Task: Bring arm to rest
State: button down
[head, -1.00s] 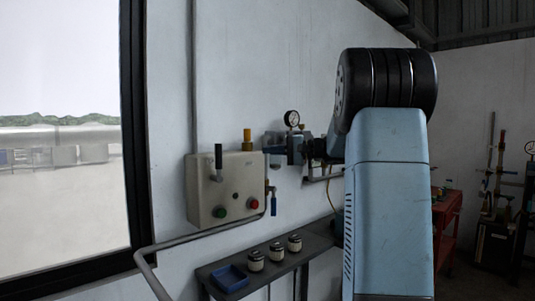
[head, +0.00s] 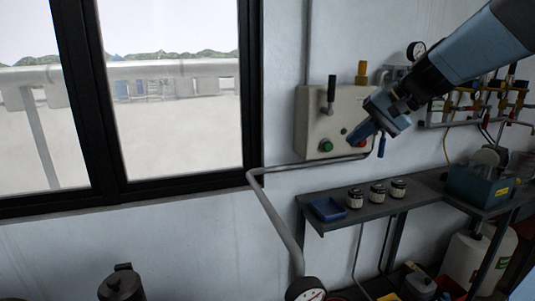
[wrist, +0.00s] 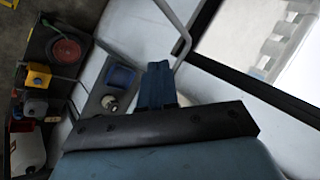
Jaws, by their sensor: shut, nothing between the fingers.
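My arm reaches in from the upper right of the head view. My gripper (head: 357,136) is shut and empty, its blue fingers tilted down and to the left. It appears in front of the beige control box (head: 318,115), partly covering the box's right side and the red button; I cannot tell the gap. In the wrist view, the shut fingers (wrist: 157,78) point away over the shelf, with nothing between them.
A dark shelf (head: 425,188) below holds a blue tray (head: 328,209) and several small jars (head: 377,193). A pressure gauge (head: 306,291) stands at the bottom. A teal machine (head: 478,184) sits at right.

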jog(key=s+d+f+n+h, duration=0.1)
jog(key=s+f+n+h, duration=0.1)
jog(key=s, duration=0.6)
jog(key=s+d+f+n+t+h, duration=0.1)
jog(key=s+d+f+h, duration=0.1)
jog(key=s+f+h, duration=0.3)
jog(key=s+f, duration=0.1)
jog(key=s, duration=0.2)
jog(key=shift+s+f+n, duration=0.15)
jog(key=shift+s+n, duration=0.25)
